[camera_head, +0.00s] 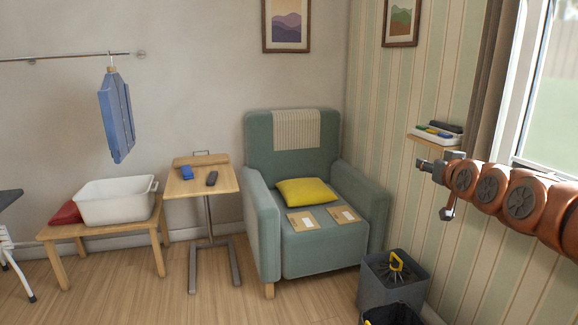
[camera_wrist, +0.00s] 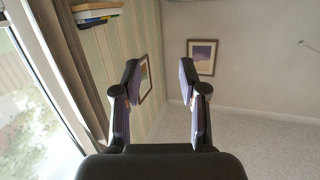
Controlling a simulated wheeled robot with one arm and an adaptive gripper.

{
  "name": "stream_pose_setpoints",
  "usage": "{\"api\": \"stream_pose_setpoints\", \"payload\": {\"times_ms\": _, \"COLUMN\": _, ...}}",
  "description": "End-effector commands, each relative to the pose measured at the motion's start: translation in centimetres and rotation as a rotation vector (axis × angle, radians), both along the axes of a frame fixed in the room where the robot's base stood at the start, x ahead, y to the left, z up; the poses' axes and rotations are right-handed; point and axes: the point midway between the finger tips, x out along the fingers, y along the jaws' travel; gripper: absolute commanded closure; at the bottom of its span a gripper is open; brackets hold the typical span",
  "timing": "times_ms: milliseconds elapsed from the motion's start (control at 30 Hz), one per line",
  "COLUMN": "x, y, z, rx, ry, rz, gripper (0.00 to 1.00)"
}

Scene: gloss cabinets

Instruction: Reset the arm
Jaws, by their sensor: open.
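My copper-coloured arm reaches in from the right edge in the head view, stretched level in front of the striped wall near the window. My gripper (camera_head: 434,188) is at its end, pointing left, in the air and apart from the furniture. In the wrist view, my gripper (camera_wrist: 158,82) shows its two dark fingers wide apart with nothing between them. Past the fingers are the walls, two framed pictures and the ceiling, tilted in the picture.
A wall shelf (camera_head: 424,143) with several coloured items sits close behind my gripper. The window (camera_head: 548,90) is beside my arm. Below are a green armchair (camera_head: 260,220) with a yellow cushion (camera_head: 306,191), grey bins (camera_head: 378,283), a small table (camera_head: 188,185) and a white tub (camera_head: 115,204).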

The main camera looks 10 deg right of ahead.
Motion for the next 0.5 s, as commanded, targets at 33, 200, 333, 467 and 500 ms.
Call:
{"api": "stream_pose_setpoints", "payload": {"times_ms": 33, "x": -0.5, "y": 2.9, "z": -1.2, "rx": 0.006, "ry": 0.061, "rz": 0.043, "gripper": 0.58}}
{"api": "stream_pose_setpoints", "payload": {"times_ms": 200, "x": -3.7, "y": 11.2, "z": -6.8, "rx": 0.031, "ry": 0.3, "rz": 0.161, "gripper": 0.58}}
{"api": "stream_pose_setpoints", "payload": {"times_ms": 333, "x": -7.8, "y": 16.3, "z": -11.4, "rx": 0.038, "ry": 0.498, "rz": 0.228, "gripper": 0.58}}
{"api": "stream_pose_setpoints", "payload": {"times_ms": 467, "x": -13.4, "y": 20.2, "z": -15.7, "rx": 0.039, "ry": 0.701, "rz": 0.271, "gripper": 0.58}}
{"api": "stream_pose_setpoints", "payload": {"times_ms": 500, "x": -15.3, "y": 21.1, "z": -17.0, "rx": 0.04, "ry": 0.768, "rz": 0.28, "gripper": 0.58}}
